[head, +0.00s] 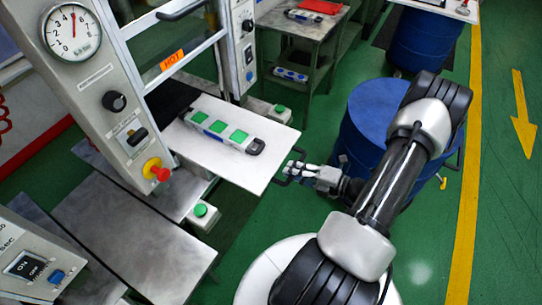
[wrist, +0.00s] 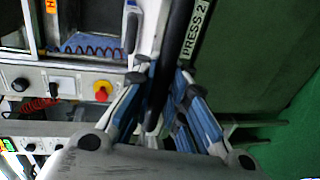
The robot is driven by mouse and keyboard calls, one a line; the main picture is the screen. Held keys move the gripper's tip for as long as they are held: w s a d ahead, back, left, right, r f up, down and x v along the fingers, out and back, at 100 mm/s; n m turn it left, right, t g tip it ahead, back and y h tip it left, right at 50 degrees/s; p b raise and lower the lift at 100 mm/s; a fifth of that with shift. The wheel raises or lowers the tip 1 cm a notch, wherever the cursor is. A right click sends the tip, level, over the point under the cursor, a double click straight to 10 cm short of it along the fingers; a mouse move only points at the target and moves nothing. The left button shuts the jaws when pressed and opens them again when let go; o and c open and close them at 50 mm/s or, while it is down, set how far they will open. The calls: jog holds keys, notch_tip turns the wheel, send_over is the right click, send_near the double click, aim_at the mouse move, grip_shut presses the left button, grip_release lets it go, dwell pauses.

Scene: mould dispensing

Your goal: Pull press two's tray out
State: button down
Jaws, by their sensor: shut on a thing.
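Press two's tray (head: 235,166) is a pale flat plate in the head view, sticking well out of the press toward the lower right. A grey mould (head: 222,130) with green panels and a black end lies on it. The tray's dark handle (head: 287,172) is at its outer edge. My gripper (head: 296,170) is shut on this handle. In the wrist view the blue fingers of my gripper (wrist: 162,80) stand on both sides of the dark bar. A label reading PRESS 2 (wrist: 193,32) is beside the bar. The fingers partly hide the handle.
The press control panel (head: 110,95) has a gauge and a red emergency button (head: 158,171). A blue drum (head: 368,122) stands close behind my arm. A metal table (head: 300,25) is at the back.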

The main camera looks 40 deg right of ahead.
jog(key=f+v, duration=0.2)
jog(key=v, duration=0.9)
jog(key=shift+s+d+p, duration=0.2)
jog(key=shift+s+p, duration=0.2)
jog(key=shift+p, duration=0.05)
jog(key=c, duration=1.6)
grip_release()
jog(key=shift+f, duration=0.1)
jog(key=v, duration=1.2)
jog(key=shift+a, duration=0.1)
